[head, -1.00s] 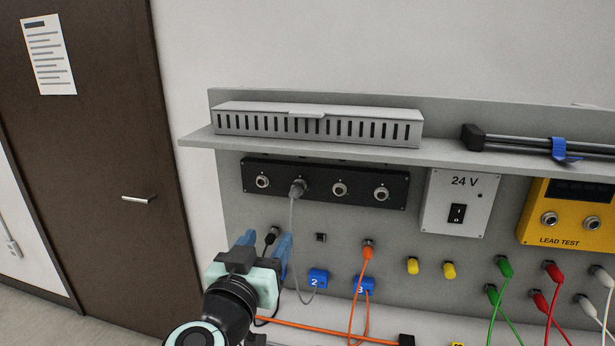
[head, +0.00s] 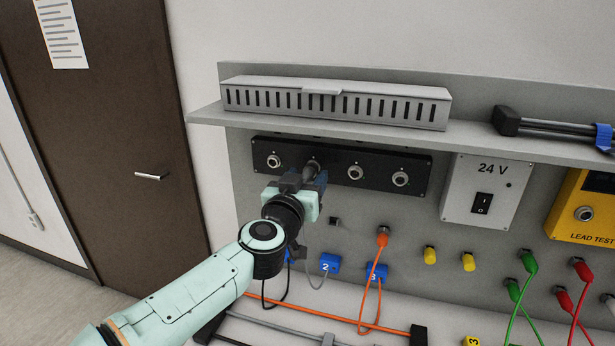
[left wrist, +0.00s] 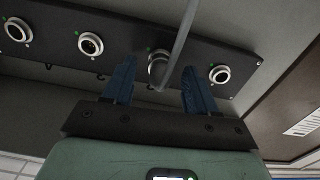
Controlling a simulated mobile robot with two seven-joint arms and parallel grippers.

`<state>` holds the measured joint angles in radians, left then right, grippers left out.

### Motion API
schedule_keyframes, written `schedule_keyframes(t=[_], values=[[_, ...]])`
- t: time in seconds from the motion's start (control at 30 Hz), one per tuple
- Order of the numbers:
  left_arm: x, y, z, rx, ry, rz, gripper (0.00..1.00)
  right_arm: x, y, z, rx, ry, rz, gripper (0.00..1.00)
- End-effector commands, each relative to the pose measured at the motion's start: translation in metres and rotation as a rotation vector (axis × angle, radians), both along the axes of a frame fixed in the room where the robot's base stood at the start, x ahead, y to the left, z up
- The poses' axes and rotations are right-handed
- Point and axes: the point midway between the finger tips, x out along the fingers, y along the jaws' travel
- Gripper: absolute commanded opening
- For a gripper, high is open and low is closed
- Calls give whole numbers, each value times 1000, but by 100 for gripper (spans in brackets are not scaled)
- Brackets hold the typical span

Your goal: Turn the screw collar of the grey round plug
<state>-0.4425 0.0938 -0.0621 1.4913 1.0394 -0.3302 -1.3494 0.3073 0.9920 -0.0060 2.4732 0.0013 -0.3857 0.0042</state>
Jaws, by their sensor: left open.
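The grey round plug (head: 313,164) sits in the second socket from the left of the black socket strip (head: 385,167). In the left wrist view the plug (left wrist: 158,64) shows end-on, with its grey cable running upward across the picture. My left gripper (head: 308,182) is just in front of the plug in the head view and partly covers it. In the left wrist view its two blue fingers (left wrist: 159,70) are apart, one on each side of the plug, with gaps visible. Whether the fingertips reach the screw collar, I cannot tell. My right gripper is not in view.
Empty round sockets flank the plug, one (head: 274,161) to the left and one (head: 355,172) to the right. A shelf with a slotted grey cover (head: 335,104) overhangs the strip.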

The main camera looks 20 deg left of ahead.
Motion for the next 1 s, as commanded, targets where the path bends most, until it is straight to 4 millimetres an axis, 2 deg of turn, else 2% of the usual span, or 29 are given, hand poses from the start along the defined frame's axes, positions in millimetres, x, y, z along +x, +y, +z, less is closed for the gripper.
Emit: schedule_keyframes(t=[0.13, 0.43, 0.47, 0.6, 0.63, 1.0], values=[[11, 0, 0, 0, 0, 2, 57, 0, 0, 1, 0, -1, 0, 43], [13, 0, 0, 0, 0, 1, 57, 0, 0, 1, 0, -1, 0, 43], [13, 0, 0, 0, 0, 1, 54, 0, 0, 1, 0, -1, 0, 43], [13, 0, 0, 0, 0, 1, 8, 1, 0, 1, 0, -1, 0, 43], [13, 0, 0, 0, 0, 1, 1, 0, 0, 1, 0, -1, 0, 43], [13, 0, 0, -35, 0, 1, 0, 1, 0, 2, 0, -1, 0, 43]])
